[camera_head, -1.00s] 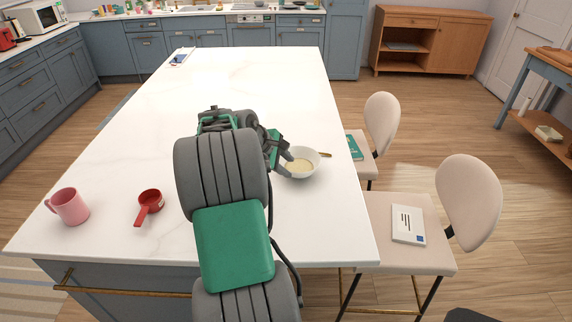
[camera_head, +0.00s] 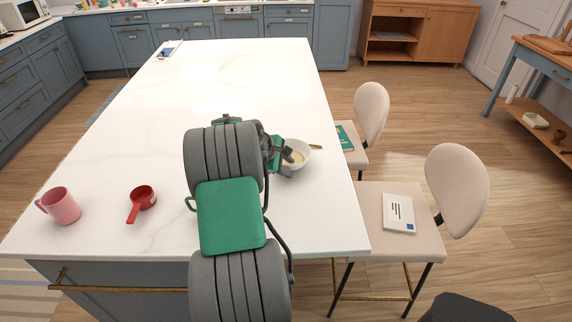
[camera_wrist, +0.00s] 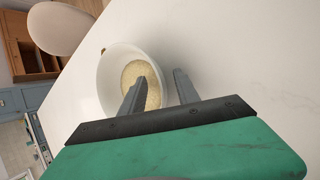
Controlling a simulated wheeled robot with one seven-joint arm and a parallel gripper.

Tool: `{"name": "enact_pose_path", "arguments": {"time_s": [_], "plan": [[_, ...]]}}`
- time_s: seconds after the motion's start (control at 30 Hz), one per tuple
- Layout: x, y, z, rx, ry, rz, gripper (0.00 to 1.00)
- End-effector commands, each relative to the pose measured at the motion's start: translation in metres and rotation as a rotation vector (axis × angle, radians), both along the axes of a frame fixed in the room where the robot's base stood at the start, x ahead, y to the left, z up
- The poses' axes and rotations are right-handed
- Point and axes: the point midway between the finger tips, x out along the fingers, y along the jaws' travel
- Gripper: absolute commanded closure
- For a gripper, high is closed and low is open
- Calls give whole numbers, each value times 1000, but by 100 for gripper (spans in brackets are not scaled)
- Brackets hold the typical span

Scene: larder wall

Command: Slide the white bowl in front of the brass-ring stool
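The white bowl (camera_head: 303,159), holding pale grainy food, stands on the white island top near its right edge. It also shows in the wrist view (camera_wrist: 111,72). A spoon-like handle (camera_head: 316,147) sticks out at its right. My gripper (camera_head: 284,163) is at the bowl's left side, fingers apart. In the wrist view my gripper (camera_wrist: 158,88) has one finger over the bowl's inside and the other outside the bowl; contact cannot be told. The nearer cream stool (camera_head: 371,239) shows brass bars between dark legs. The farther stool (camera_head: 371,112) has its lower legs mostly hidden.
A red scoop (camera_head: 142,199) and a pink mug (camera_head: 62,207) stand at the island's near left. A white booklet (camera_head: 398,213) lies on the nearer stool, a green book (camera_head: 344,138) on the farther one.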

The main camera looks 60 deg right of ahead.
Motion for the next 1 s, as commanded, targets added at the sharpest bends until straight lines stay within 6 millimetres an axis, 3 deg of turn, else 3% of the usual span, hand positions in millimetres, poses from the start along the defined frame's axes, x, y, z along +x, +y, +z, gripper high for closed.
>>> {"name": "enact_pose_path", "arguments": {"time_s": [0.07,0.5,1.0], "plan": [[0,0,0,0,0,0,64],[0,0,0,0,0,0,100],[0,0,1,0,0,0,100]]}}
